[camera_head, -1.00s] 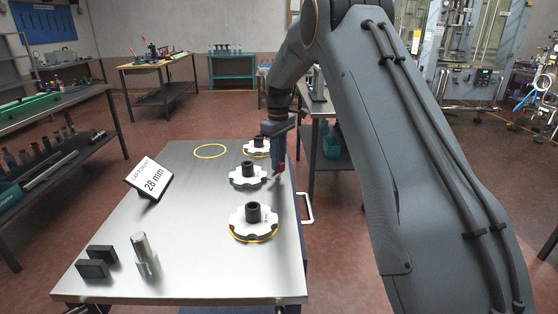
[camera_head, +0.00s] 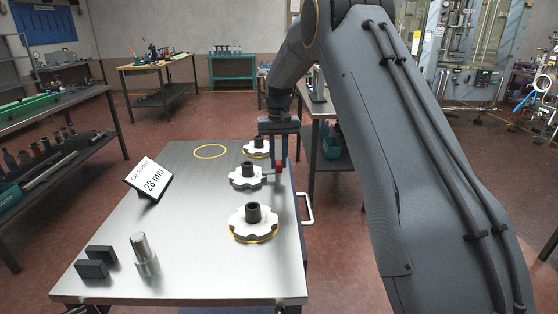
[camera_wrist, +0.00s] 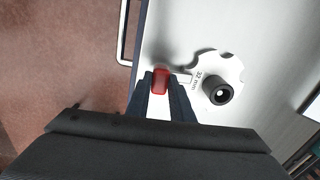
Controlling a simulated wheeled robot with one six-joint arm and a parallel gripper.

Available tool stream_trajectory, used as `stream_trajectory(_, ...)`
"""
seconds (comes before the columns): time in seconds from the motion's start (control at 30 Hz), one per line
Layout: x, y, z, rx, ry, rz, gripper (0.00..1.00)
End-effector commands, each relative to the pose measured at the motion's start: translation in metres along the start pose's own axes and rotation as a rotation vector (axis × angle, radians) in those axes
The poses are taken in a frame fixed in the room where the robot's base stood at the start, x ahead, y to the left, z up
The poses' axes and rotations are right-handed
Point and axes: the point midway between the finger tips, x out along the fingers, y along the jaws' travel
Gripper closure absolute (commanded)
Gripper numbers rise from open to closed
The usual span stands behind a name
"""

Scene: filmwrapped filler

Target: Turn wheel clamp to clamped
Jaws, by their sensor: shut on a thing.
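My gripper (camera_head: 279,168) is at the right edge of the steel table, beside the middle star wheel. In the wrist view its dark fingers (camera_wrist: 160,82) are shut on a red handle (camera_wrist: 161,79), one on each side; the red also shows in the head view (camera_head: 284,167). The middle star wheel (camera_head: 246,176) is white with a black hub. In the wrist view a white wheel marked "32 mm" (camera_wrist: 225,69) lies right of the fingers. A thin pale piece links the handle's side toward this wheel; its joint is partly hidden by the fingers.
Other star wheels lie near (camera_head: 254,224) and far (camera_head: 256,147) on the table (camera_head: 190,240). A yellow ring (camera_head: 210,151), a "28 mm" sign (camera_head: 148,178), a steel post (camera_head: 145,256) and dark blocks (camera_head: 96,262) are there too. A table-side rail (camera_head: 307,207) is close on the right.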

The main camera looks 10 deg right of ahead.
Motion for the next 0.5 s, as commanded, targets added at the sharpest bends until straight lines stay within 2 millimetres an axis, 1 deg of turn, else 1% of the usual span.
stream_trajectory(0.2, -0.0009, -0.0001, 0.0001, 0.07, 0.0, 0.0, 1.0)
stream_trajectory(0.5, -0.001, -0.0001, 0.0, 0.096, 0.0, 0.0, 1.0)
